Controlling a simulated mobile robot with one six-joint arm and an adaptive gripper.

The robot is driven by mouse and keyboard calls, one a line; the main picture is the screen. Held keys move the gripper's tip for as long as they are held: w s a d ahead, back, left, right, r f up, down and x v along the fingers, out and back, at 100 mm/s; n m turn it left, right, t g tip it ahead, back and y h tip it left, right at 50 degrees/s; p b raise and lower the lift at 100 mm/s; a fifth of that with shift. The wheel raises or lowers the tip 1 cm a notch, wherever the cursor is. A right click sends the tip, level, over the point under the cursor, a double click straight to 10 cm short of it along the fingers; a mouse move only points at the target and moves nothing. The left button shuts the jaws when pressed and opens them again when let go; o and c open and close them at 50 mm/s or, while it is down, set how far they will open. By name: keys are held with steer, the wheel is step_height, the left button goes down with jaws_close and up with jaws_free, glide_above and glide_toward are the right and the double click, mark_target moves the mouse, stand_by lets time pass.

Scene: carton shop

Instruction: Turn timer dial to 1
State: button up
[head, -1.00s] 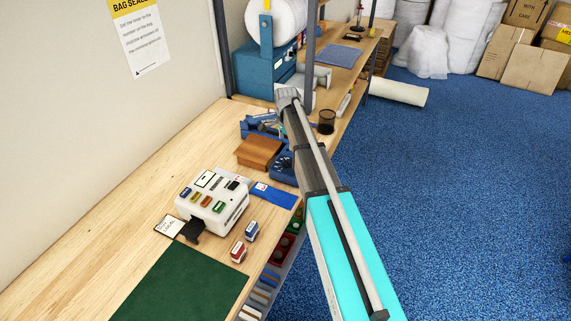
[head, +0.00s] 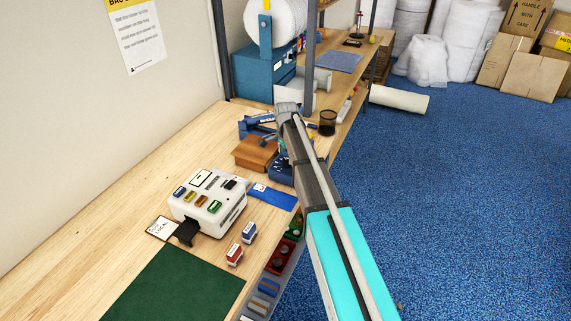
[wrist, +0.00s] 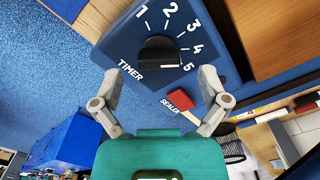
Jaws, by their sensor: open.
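The timer dial is a black knob (wrist: 158,55) on a blue sealer panel (wrist: 215,62), with white numbers 1 to 5 around it and the word TIMER beside it. A red switch (wrist: 181,97) marked SEALER sits below the dial in the wrist view. My gripper (wrist: 160,76) is open and empty, with its fingers apart on either side of the lower panel, in line with the knob. The knob seems clear of the fingers. In the head view the blue sealer (head: 281,168) stands at the bench edge, partly behind my arm.
A brown wooden block (head: 255,152) adjoins the sealer. A white machine with coloured buttons (head: 208,202), two small stamps (head: 249,232) and a green mat (head: 175,285) lie nearer on the bench. A black mesh cup (head: 327,122) stands beyond. Blue floor is open at right.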

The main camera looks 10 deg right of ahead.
steer(key=shift+f+b, duration=0.55)
steer(key=shift+f, duration=0.25)
steer(key=c, duration=1)
steer(key=shift+a, duration=0.15)
steer(key=shift+c, duration=0.8)
